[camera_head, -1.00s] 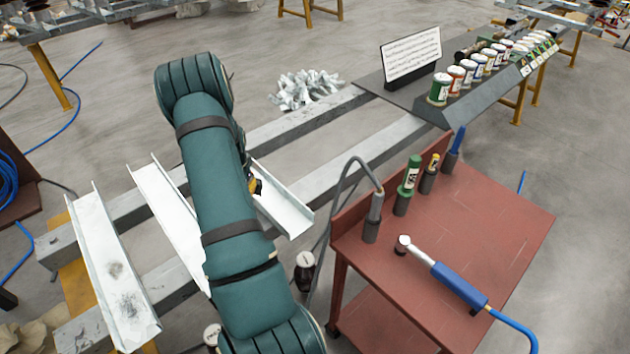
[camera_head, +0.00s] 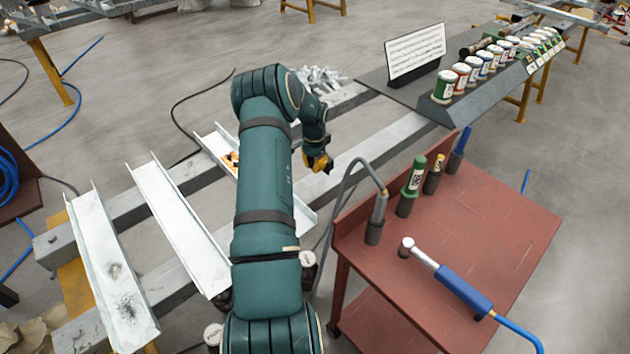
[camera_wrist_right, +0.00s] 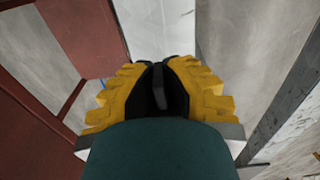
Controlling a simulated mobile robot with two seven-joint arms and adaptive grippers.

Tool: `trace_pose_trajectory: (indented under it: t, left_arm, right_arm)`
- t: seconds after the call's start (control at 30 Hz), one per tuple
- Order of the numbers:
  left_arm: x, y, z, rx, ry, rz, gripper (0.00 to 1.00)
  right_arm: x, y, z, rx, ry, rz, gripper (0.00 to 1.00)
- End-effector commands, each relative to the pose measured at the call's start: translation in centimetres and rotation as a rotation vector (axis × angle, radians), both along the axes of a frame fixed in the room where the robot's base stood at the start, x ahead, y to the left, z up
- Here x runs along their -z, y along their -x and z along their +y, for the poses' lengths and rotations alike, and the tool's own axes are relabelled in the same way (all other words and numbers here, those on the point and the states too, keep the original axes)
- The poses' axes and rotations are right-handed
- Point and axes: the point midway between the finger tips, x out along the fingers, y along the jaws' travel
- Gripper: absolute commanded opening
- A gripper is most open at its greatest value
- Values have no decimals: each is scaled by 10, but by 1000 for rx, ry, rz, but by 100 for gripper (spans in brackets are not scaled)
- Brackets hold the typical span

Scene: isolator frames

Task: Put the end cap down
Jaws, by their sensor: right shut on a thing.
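My right gripper (camera_head: 318,162) hangs from my green arm above the rear grey beam, to the right of the third white channel (camera_head: 212,140). Its yellow fingers are closed together. In the wrist view the right gripper (camera_wrist_right: 160,88) has dark surfaces between its yellow fingers. The end cap is not clearly visible there; the fingers and the gripper body hide most of what is held. A small orange item (camera_head: 232,158) shows in the third channel, beside my arm, partly hidden by it. My left gripper is not in view.
A red cart (camera_head: 480,215) stands at the right, with a blue-handled tool (camera_head: 455,283) and several upright holders. Two more white channels (camera_head: 115,270) (camera_head: 178,225) lie across the beams at left. Cans (camera_head: 443,88) and a sign (camera_head: 414,53) stand at the back right.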

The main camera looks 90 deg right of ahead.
Motion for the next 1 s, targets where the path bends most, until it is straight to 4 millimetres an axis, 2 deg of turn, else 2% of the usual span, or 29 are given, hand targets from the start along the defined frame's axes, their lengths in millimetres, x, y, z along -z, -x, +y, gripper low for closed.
trace_pose_trajectory:
  t: [0.03, 0.1, 0.27, 0.5, 0.9, 0.93, 0.97, 1.0]
  left_arm:
    - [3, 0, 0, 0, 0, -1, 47]
    - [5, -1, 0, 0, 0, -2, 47]
    - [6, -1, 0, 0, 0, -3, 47]
    - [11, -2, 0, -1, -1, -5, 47]
    - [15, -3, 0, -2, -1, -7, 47]
    - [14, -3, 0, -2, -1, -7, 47]
    - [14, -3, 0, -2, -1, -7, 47]
    - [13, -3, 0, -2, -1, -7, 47]
  right_arm:
    - [12, 0, 1, 0, -3, 0, 0]
    - [23, 0, 1, 0, -1, 0, 0]
    - [36, 0, 0, -1, 0, 0, 0]
    - [66, 0, 1, -1, -2, 1, 0]
    - [71, 0, 0, -1, 1, 1, 0]
    - [70, 0, 0, -1, 1, 1, 22]
    - [69, 0, 0, -1, 1, 1, 32]
    - [69, 0, 0, -1, 1, 1, 38]
